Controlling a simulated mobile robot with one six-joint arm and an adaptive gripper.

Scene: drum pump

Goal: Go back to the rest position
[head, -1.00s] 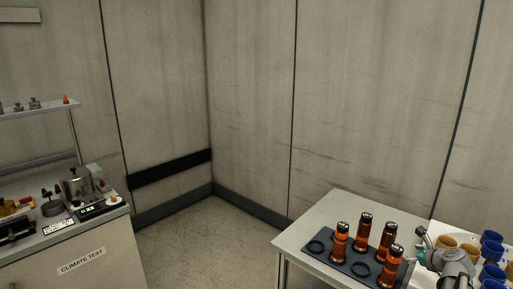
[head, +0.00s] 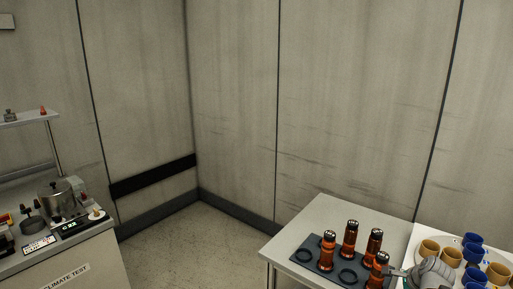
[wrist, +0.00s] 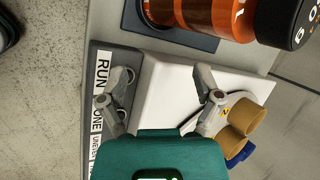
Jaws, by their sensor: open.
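My gripper (wrist: 158,84) is open and empty in the wrist view, its two grey fingers spread above a white surface. In the head view my gripper (head: 396,272) is at the lower right, just right of the nearest amber bottle (head: 377,271); whether it touches the bottle I cannot tell. Several amber bottles with black caps stand upright on a dark tray (head: 311,263). One large amber bottle (wrist: 212,14) lies across the top of the wrist view, apart from the fingers. Part of my arm hides the table's right front.
Tan cups (head: 429,249) and blue cups (head: 473,240) stand on the table's right side. A grey strip with a "RUN" label (wrist: 103,68) lies left of the fingers. Floor between is clear.

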